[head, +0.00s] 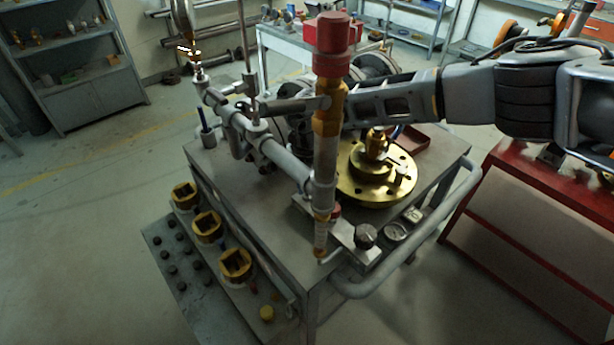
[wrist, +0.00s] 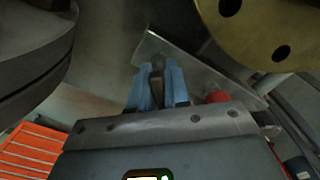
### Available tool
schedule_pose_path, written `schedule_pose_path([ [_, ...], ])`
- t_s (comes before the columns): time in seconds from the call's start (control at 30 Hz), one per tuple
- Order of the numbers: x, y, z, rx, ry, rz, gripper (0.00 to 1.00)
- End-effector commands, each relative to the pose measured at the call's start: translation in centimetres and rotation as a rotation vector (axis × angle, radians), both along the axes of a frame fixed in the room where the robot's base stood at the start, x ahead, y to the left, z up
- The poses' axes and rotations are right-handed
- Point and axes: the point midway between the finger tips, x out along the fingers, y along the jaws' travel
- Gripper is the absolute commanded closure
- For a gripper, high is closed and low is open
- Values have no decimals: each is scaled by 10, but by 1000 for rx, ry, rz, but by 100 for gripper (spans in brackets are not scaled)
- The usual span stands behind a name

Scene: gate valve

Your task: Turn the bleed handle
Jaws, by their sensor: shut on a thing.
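My gripper (wrist: 158,88) shows in the wrist view with its two blue fingers shut on a narrow brown piece (wrist: 157,94), which appears to be the bleed handle. Most of that piece is hidden between the fingers. In the head view my arm comes in from the right over the bench, and its end lies by an upright brass pipe (head: 327,120) with a red cap (head: 333,40). This pipe hides part of that area, so the grip itself is not clear there. A grey lever-like part (head: 290,105) shows left of the pipe.
A brass flange (head: 348,187) lies on the grey bench (head: 440,165), below my arm; it also shows in the wrist view (wrist: 250,35). Gauges (head: 397,232) and a rail line the bench's front right. A red cabinet (head: 520,225) stands at the right. Floor at the left is clear.

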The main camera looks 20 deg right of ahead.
Motion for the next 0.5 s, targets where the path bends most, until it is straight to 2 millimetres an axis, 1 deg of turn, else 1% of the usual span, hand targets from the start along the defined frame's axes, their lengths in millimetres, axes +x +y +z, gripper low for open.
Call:
schedule_pose_path([
  [0.03, 0, 0, 5, -1, -1, -45, 100],
  [0.5, 1, 0, 0, -1, -1, -469, 100],
])
